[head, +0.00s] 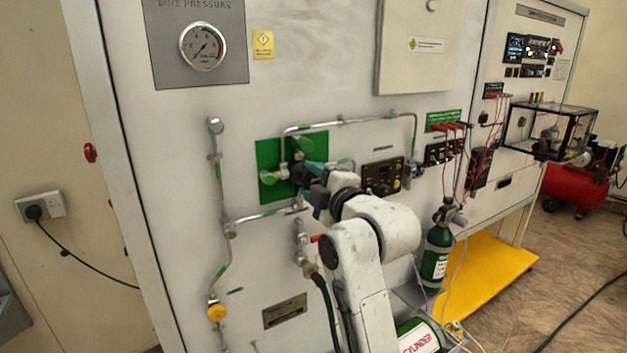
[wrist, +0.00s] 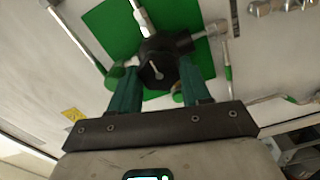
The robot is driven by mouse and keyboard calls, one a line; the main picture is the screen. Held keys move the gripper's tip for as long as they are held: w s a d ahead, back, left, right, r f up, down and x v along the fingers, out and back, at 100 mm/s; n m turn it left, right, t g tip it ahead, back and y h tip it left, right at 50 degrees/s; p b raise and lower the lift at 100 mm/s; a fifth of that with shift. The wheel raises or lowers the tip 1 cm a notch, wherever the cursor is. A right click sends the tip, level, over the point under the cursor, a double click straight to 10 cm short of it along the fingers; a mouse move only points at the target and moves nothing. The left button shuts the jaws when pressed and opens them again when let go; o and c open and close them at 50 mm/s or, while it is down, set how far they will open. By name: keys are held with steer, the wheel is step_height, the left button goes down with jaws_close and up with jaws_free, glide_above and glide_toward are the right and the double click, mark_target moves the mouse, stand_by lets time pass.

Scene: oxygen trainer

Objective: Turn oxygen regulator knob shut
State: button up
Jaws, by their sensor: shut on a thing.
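The oxygen regulator knob (wrist: 158,62) is dark and round with a small pale pointer. In the wrist view it sits between the tips of my gripper's two teal fingers (wrist: 157,83), in front of a green panel patch (wrist: 105,22). My gripper is shut on it. In the head view my gripper (head: 308,178) reaches the green patch (head: 266,152) on the upright panel. The knob is mostly hidden there behind my gripper and arm.
Metal pipes (head: 224,190) with green bands surround the green patch. A pressure gauge (head: 202,46) is above left. A black control box (head: 382,176) and a green cylinder (head: 436,255) stand right of my gripper. Red leads (head: 455,127) hang farther right.

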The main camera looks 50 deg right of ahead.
steer(key=n, duration=0.4)
steer(key=shift+f+n+b, duration=0.2)
steer(key=shift+n+b, duration=0.15)
steer(key=shift+n, duration=0.05)
steer(key=shift+d+f+n+b, duration=0.15)
steer(key=shift+n+b, duration=1.4)
steer(key=shift+n, duration=1.75)
steer(key=shift+a+f+n+b, duration=0.15)
steer(key=shift+n+b, duration=1.4)
steer(key=shift+n, duration=1.75)
steer(key=shift+d, duration=0.1)
steer(key=o, duration=1.1)
steer(key=shift+r, duration=0.15)
steer(key=shift+c, duration=0.2)
